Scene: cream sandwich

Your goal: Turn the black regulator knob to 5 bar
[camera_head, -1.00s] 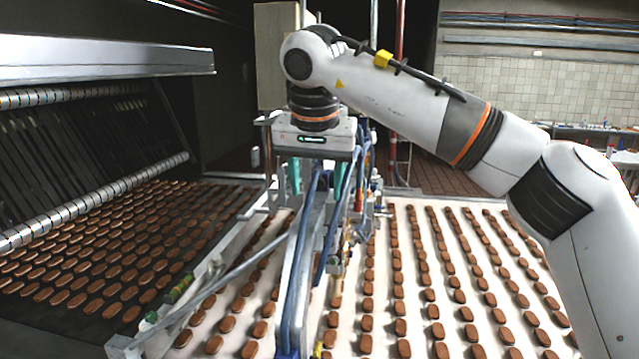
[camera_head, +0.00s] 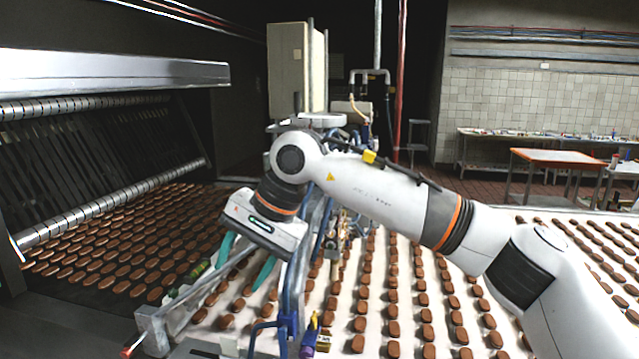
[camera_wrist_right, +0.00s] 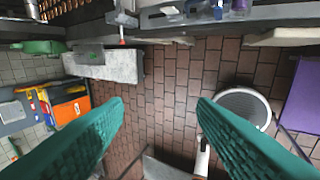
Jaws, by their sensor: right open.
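I cannot make out the black regulator knob in either view. My right gripper (camera_head: 240,274) has two green fingers, spread apart with nothing between them. It is tilted down over the left part of the machine frame (camera_head: 155,325). In the right wrist view the open fingers (camera_wrist_right: 160,106) frame bare brick-red floor tiles. Small dark and bluish fittings (camera_wrist_right: 228,8) show at that view's top edge, beyond the fingertips, too cut off to identify. My left gripper is not in view.
Rows of brown biscuits lie on the pale conveyor (camera_head: 400,290) and the dark belt at left. A blue bracket (camera_head: 287,325) stands right of my gripper. A red-tipped rod (camera_head: 126,352) juts out at lower left. An orange-topped table (camera_head: 560,158) stands at the back right.

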